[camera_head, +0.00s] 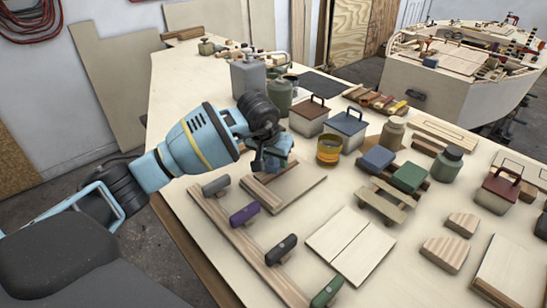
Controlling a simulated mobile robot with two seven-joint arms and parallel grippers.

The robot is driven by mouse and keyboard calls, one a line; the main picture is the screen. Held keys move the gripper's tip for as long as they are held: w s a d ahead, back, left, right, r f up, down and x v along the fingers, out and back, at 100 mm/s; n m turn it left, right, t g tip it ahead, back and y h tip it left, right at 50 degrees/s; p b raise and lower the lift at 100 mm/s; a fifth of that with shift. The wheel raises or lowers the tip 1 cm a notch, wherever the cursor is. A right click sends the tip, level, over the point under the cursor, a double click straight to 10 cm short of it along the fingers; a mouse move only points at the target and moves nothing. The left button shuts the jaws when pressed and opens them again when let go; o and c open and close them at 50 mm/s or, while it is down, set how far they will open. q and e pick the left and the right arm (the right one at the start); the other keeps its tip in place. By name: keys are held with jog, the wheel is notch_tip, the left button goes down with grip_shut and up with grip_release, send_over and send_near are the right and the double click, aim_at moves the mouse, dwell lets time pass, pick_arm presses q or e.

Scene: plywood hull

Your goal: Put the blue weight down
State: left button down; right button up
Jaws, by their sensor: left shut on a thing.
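My left gripper (272,153) reaches in from the left and is shut on a small blue thing (268,164), apparently the blue weight. The fingers hide much of its shape. It is over the far end of a flat wooden board (290,190); I cannot tell whether it touches the board. A grey box with a blue top and a handle (345,124) stands apart, farther right. My right gripper is not in view.
A wooden strip (233,238) with grey, purple, black and green pieces lies in front of the gripper. A grey canister (248,79), a green bottle (279,97) and a yellow tin (329,149) stand close behind and right. Pale panels (350,243) lie nearer.

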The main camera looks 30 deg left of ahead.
pick_arm(q)
jog(key=shift+r, duration=0.1)
jog(key=c, duration=0.8)
grip_release()
jog(key=shift+f, duration=0.25)
jog(key=shift+c, duration=0.2)
jog(key=shift+r, duration=0.55)
jog(key=v, duration=1.1)
jog(key=shift+s, duration=0.15)
